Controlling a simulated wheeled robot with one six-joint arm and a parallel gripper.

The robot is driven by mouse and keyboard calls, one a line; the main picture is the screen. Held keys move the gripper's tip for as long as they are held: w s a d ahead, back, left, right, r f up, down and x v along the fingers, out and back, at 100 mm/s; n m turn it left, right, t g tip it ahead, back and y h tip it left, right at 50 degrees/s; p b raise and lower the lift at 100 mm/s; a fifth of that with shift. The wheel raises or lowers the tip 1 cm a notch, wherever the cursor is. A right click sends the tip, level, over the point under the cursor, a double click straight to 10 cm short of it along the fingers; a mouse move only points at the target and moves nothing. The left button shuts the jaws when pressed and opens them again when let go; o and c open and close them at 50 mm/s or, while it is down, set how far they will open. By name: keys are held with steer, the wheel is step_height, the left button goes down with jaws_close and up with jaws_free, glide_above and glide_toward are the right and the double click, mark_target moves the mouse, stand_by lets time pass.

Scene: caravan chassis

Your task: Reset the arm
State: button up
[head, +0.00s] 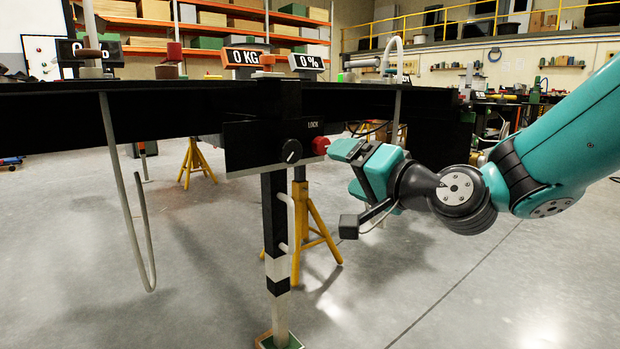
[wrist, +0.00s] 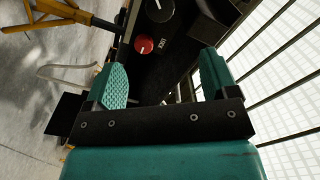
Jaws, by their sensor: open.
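My gripper (head: 345,165) is at the end of my teal arm, at the right of the black lock panel (head: 250,146) in the head view. Its fingertips are close to the red button (head: 320,145) on the panel's right side; I cannot tell from the head view whether they touch. In the wrist view my gripper (wrist: 165,80) has its two teal fingers wide apart with nothing between them. The red button (wrist: 144,45) shows beyond the fingers, with a black knob (wrist: 160,9) above it.
The black chassis beam (head: 190,105) runs across the head view. A post with a light handle (head: 291,222) stands below the panel. Yellow stands (head: 197,160) are beneath the chassis. A bent grey rod (head: 127,195) hangs at the left. The floor at the lower right is clear.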

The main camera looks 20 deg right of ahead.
steer(key=s+a+r+n+g+y+p, duration=0.3)
steer(key=s+a+r+n+g+p, duration=0.2)
steer(key=s+a+n+g+p, duration=0.55)
steer(key=s+r+n+g+h+p, duration=0.4)
steer(key=s+g+p, duration=0.2)
steer(key=s+p, duration=0.5)
step_height(320, 180, up, 37)
steer(key=p, duration=3.7)
steer(key=shift+s+d+g+p, duration=0.2)
steer(key=shift+s+g+p, duration=0.15)
steer(key=shift+s, duration=0.1)
